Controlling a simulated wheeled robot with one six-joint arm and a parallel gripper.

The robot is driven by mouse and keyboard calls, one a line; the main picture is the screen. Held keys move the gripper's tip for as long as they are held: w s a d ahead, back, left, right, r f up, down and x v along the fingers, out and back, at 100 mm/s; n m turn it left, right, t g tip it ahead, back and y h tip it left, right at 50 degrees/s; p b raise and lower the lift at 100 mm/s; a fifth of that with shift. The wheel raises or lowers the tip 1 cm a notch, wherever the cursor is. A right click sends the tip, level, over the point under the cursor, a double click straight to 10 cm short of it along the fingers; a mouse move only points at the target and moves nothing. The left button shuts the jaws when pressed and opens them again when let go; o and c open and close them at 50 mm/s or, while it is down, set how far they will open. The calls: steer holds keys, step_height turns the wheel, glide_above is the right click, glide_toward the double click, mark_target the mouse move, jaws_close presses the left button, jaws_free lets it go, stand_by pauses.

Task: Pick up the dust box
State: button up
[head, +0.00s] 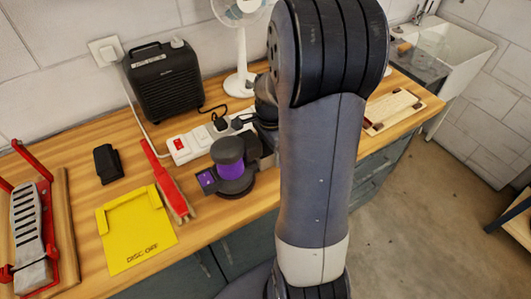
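A small black box (108,163), which looks like the dust box, lies on the left part of the wooden bench (75,150). It is apart from the things around it. A dark sander with a purple band (230,168) stands near the middle of the bench. My arm crosses the middle of the view. Dark parts at the end of my arm show just right of the sander, and my gripper is mostly hidden there. I cannot see its fingertips or whether it holds anything. It is well to the right of the black box.
A yellow plate marked "DISC OFF" (138,230) and a red-handled brush (165,182) lie near the black box. A red rack (35,225) is at far left. A black case (165,82), white power strip (190,145) and fan (240,75) stand behind.

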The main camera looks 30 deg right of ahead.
steer(key=c, duration=0.6)
steer(key=shift+r, duration=0.2)
steer(key=shift+s+r+b, duration=0.1)
steer(key=shift+s+b, duration=0.15)
steer(key=shift+b, duration=0.1)
steer(key=s+b, duration=0.3)
steer(key=s, duration=1.4)
steer(key=shift+s+d, duration=0.3)
steer(key=shift+r, duration=0.2)
steer(key=shift+r+p, duration=2.4)
steer(key=shift+p, duration=0.05)
